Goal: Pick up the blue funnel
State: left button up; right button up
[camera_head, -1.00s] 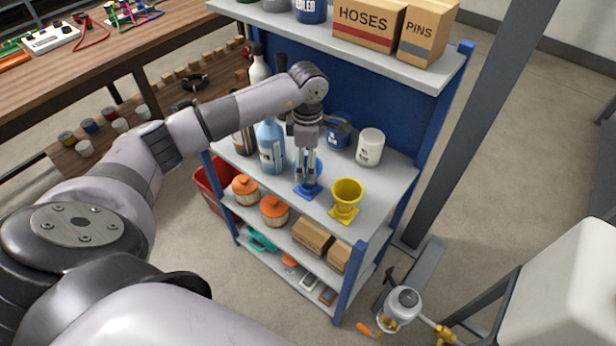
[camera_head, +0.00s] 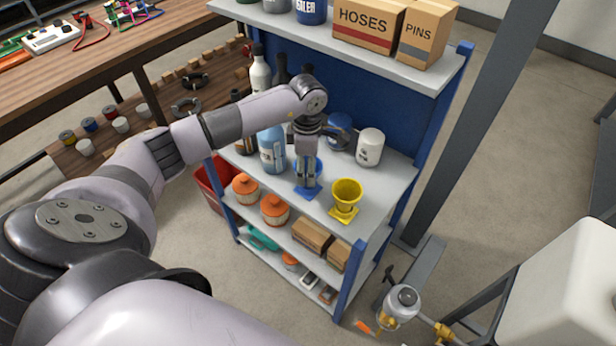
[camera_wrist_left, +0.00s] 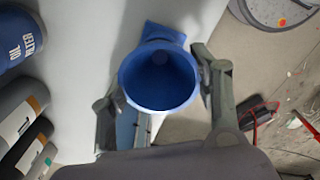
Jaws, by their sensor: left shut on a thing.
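The blue funnel (camera_head: 313,167) stands on the upper-middle shelf of the blue rack, near its front edge, mouth up, with a square blue base. It is partly hidden behind my left gripper (camera_head: 307,180), which reaches down over it from above. In the left wrist view the funnel's round mouth (camera_wrist_left: 160,80) sits between the two fingers of my left gripper (camera_wrist_left: 162,98), and the gripper is shut on it. The funnel's base shows past the mouth at the top. I cannot tell whether the base is clear of the shelf. My right gripper is not in view.
A yellow funnel (camera_head: 346,196) stands close to the right. A light-blue bottle (camera_head: 271,148) stands to the left, and a white can (camera_head: 370,147) and a blue can (camera_head: 339,131) behind. The upper shelf (camera_head: 345,48) with boxes overhangs the back.

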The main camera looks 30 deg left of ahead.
pick_arm(q)
jog(key=c, duration=0.5)
jog(key=shift+r, duration=0.1)
jog(key=shift+w+r, duration=0.1)
jog(key=shift+r, duration=0.4)
jog(key=shift+r+b, duration=1.4)
jog(key=shift+r, duration=8.05)
jog(key=shift+f, duration=0.1)
